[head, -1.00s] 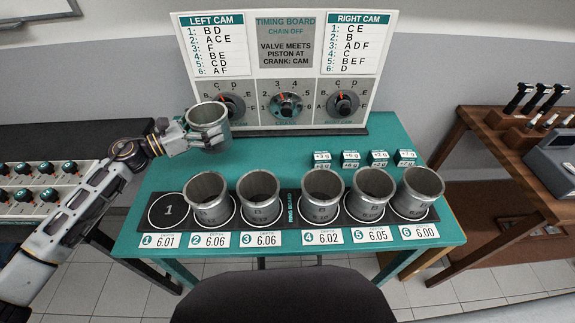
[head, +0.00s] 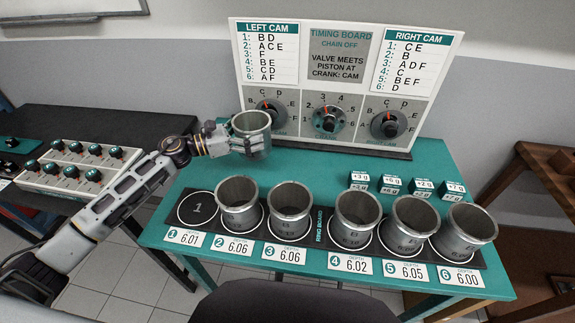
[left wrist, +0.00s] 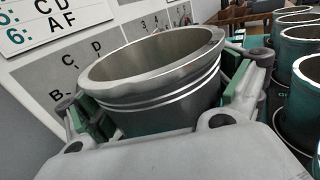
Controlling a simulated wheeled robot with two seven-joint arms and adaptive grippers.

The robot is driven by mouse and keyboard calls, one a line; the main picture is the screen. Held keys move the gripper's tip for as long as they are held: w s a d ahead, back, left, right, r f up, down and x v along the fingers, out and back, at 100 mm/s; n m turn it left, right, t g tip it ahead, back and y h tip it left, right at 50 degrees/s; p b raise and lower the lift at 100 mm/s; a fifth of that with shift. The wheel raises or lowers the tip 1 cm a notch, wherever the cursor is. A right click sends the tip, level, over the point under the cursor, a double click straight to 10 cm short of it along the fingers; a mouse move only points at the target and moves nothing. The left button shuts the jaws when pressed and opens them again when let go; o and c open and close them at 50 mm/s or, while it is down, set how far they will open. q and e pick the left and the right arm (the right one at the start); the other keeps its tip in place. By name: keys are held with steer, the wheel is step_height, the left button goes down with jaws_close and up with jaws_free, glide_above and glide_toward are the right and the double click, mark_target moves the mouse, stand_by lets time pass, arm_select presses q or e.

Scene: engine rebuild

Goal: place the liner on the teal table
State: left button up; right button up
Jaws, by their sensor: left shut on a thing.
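A grey metal liner (head: 251,124) is held in my left gripper (head: 240,142), over the back left part of the teal table (head: 190,178). In the left wrist view the liner (left wrist: 160,75) sits upright between the two green-padded fingers (left wrist: 165,112). In the head view it overlaps the lower left of the timing board; I cannot tell if its base touches the table. Several other liners stand in a row on the black ring board (head: 318,228). Spot 1 (head: 197,208) at the left end is empty. My right gripper is not seen.
The timing board (head: 345,85) with dials stands at the table's back. Small weight boxes (head: 390,185) lie behind the liners at the right. A dark bench with a knob panel (head: 80,165) is at the left. The table left of the weight boxes is clear.

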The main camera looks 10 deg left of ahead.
arm_select(q)
step_height(320, 180, down, 6)
stand_by(0.5)
steer(key=shift+f, duration=0.1)
steer(key=shift+f, duration=1.85)
steer(key=shift+f, duration=0.1)
steer(key=o, duration=0.9)
steer(key=shift+f, duration=0.1)
steer(key=shift+c, duration=0.2)
steer(key=shift+o, duration=0.6)
steer(key=shift+r, duration=0.2)
